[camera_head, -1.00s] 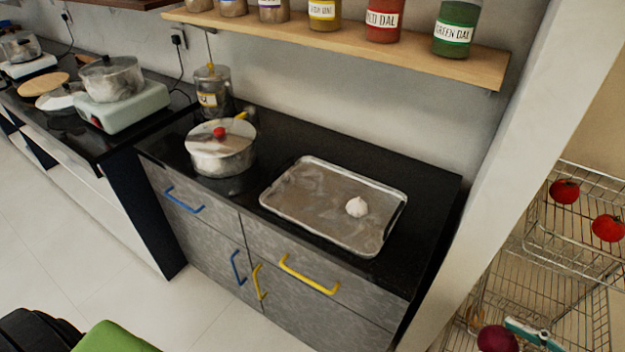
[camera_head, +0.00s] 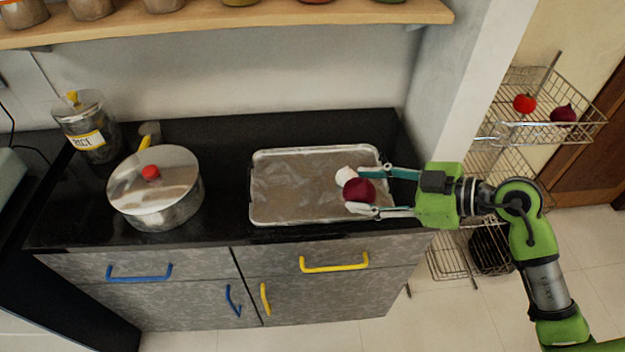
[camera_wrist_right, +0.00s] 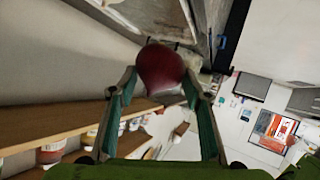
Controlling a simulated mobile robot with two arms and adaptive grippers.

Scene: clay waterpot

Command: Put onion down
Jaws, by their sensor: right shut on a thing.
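The dark red onion (camera_head: 358,190) is between the fingers of my right gripper (camera_head: 362,190), which is shut on it. In the head view it appears over the right part of the metal tray (camera_head: 258,215); I cannot tell its exact height above the tray. The onion also shows between the fingertips in the right wrist view (camera_wrist_right: 160,68). The white garlic bulb (camera_head: 346,174) is on the tray just behind the onion and is partly hidden by it. My left gripper is not in view.
A lidded pot (camera_head: 155,195) and a rice jar (camera_head: 88,128) stand on the black counter (camera_head: 222,150) left of the tray. The tray's left and middle are bare. A wire rack (camera_head: 500,132) holds a tomato (camera_head: 525,103) and another onion (camera_head: 563,113). A shelf (camera_head: 230,20) runs above.

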